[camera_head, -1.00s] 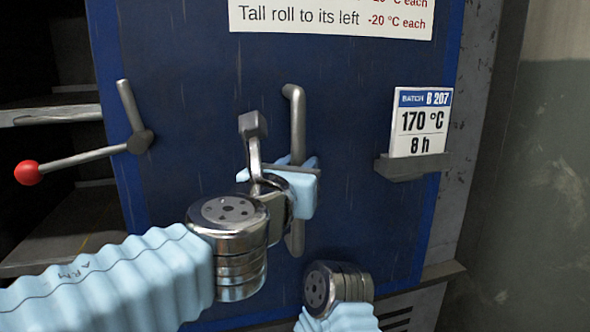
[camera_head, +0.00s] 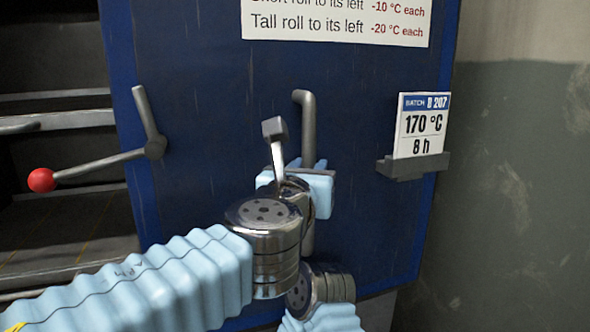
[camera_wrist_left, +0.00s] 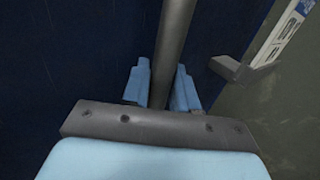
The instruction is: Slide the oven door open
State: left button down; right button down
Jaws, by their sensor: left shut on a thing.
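The blue oven door (camera_head: 210,130) fills the middle of the head view, with the dark opening showing to its left. A grey vertical bar handle (camera_head: 309,125) stands out from the door. My left gripper (camera_head: 310,180) is shut around the handle's middle. In the left wrist view the handle (camera_wrist_left: 176,40) runs between the two light-blue fingers of my left gripper (camera_wrist_left: 161,88). My right wrist shows low in the head view, just below my left wrist; its jaws are hidden.
A lever with a red knob (camera_head: 41,180) sticks out at the door's left edge. A batch card (camera_head: 421,125) sits in a grey holder on the door's right. Shelves (camera_head: 60,125) show inside the opening. A grey wall (camera_head: 520,190) is at the right.

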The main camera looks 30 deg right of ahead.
pick_arm(q)
jog(key=shift+s+d, duration=0.25)
jog(key=shift+d, duration=0.45)
jog(key=shift+r, duration=0.1)
jog(key=c, duration=1)
grip_release()
jog(key=shift+d, duration=0.2)
jog(key=shift+a, duration=0.1)
jog(key=b+v, duration=0.2)
jog(key=v, duration=1.1)
jog(key=shift+s+a, duration=0.25)
jog(key=shift+a, duration=0.05)
